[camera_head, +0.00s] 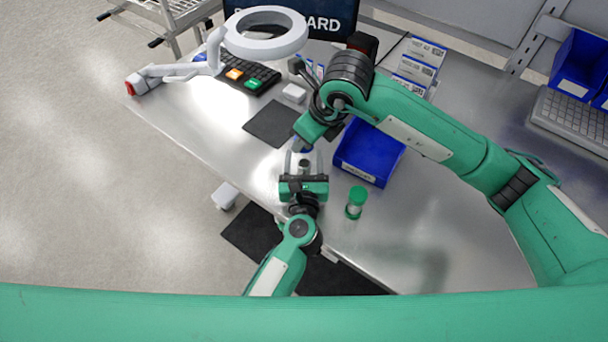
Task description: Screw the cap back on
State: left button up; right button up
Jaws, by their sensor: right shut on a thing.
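My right gripper (303,144) comes over from the right and points down above the near part of the bench. It is shut on a small blue thing (306,150), perhaps a cap, mostly hidden by the gripper. My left gripper (304,160) reaches up from the bottom, its two pale fingers apart just below the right gripper. A small dark-topped thing (304,166) shows between these fingers; I cannot tell whether they touch it.
An empty-looking blue bin (369,153) stands close right of the grippers. A dark mat (273,123), a ring lamp (265,44), a button panel (248,77) and boxes (420,60) lie farther back.

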pick_arm(q)
grip_shut()
pick_arm(e)
send_over(303, 163)
jog(key=shift+s+d+f, duration=0.1)
jog(key=shift+d+f, duration=0.1)
jog(key=shift+f, duration=1.05)
jog(key=shift+s+d+f, duration=0.1)
jog(key=shift+d+f, duration=0.05)
jog(key=shift+f, duration=1.05)
jog(key=shift+f, duration=0.15)
jog(key=shift+f, duration=0.75)
jog(key=shift+f, duration=0.45)
